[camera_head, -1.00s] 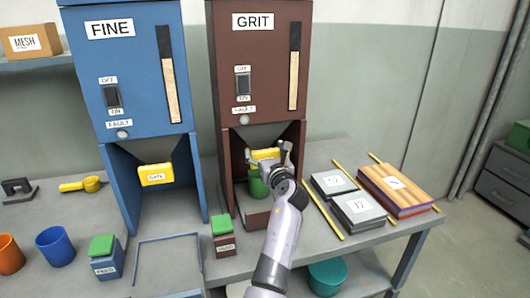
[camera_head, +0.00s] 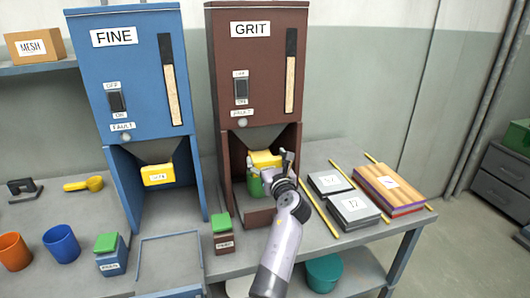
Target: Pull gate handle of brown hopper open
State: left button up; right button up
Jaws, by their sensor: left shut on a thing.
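The brown hopper (camera_head: 257,75), labelled GRIT, stands right of the blue hopper. Its yellow gate handle (camera_head: 264,158) shows under the funnel, with its top face visible. My left gripper (camera_head: 283,164) is at the right side of this handle and shut on it; the arm partly hides the contact. A green cup (camera_head: 254,187) stands in the brown hopper's bay just below the handle, partly hidden by it. My right gripper is not in view.
The blue hopper (camera_head: 130,75), labelled FINE, has its own yellow handle (camera_head: 157,174). A small green-topped box (camera_head: 222,235) stands in front of the brown hopper. Grey boxes (camera_head: 352,208) and yellow rods (camera_head: 320,206) lie to the right. The bench front middle has an empty outlined area.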

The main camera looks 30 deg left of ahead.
pick_arm(q)
jog(key=shift+s+d, duration=0.1)
jog(key=shift+d, duration=0.15)
jog(key=shift+a+f, duration=0.1)
jog(key=shift+f, duration=0.05)
jog(key=o, duration=1.7)
jog(key=shift+r, duration=0.5)
notch_tip(320, 180, up, 9)
jog(key=shift+r, duration=0.15)
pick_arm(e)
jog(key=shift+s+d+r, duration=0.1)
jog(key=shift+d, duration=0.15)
